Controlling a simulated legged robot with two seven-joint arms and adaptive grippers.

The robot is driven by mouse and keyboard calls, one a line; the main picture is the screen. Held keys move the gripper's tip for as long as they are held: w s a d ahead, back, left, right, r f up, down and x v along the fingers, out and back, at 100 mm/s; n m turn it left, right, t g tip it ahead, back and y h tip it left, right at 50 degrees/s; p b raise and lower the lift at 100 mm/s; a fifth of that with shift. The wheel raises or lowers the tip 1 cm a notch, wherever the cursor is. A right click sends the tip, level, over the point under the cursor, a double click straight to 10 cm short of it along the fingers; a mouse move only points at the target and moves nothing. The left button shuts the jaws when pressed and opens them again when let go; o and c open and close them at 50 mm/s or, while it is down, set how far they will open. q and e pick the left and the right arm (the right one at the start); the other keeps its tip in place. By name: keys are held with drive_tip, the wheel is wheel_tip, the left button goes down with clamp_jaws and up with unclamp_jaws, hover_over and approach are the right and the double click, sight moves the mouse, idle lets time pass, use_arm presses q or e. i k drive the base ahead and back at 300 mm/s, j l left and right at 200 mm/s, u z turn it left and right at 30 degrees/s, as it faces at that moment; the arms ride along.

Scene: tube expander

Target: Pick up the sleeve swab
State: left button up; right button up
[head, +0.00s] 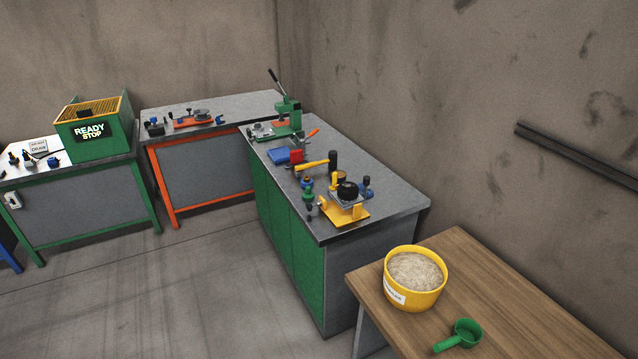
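I cannot pick out the sleeve swab for certain in the head view; the small tools are too small to tell apart. Small upright pieces with green, blue and black parts (308,190) stand on the grey-topped green cabinet (385,182), beside a yellow fixture (345,207) with a black round part. Several small dark and blue pieces (27,158) stand on the left bench. Neither of my grippers is in view.
A wooden table (480,275) at front right holds a yellow tub (413,292) and green scoop (462,335). A green press (288,118), mallet (332,161), orange-framed bench (165,186) and green READY/STOP box (95,140) stand farther back. The floor (170,290) is clear.

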sight(330, 189)
drive_tip(key=i+j+z, duration=0.2)
drive_tip(key=i+j, duration=1.1)
drive_tip(key=j, duration=0.1)
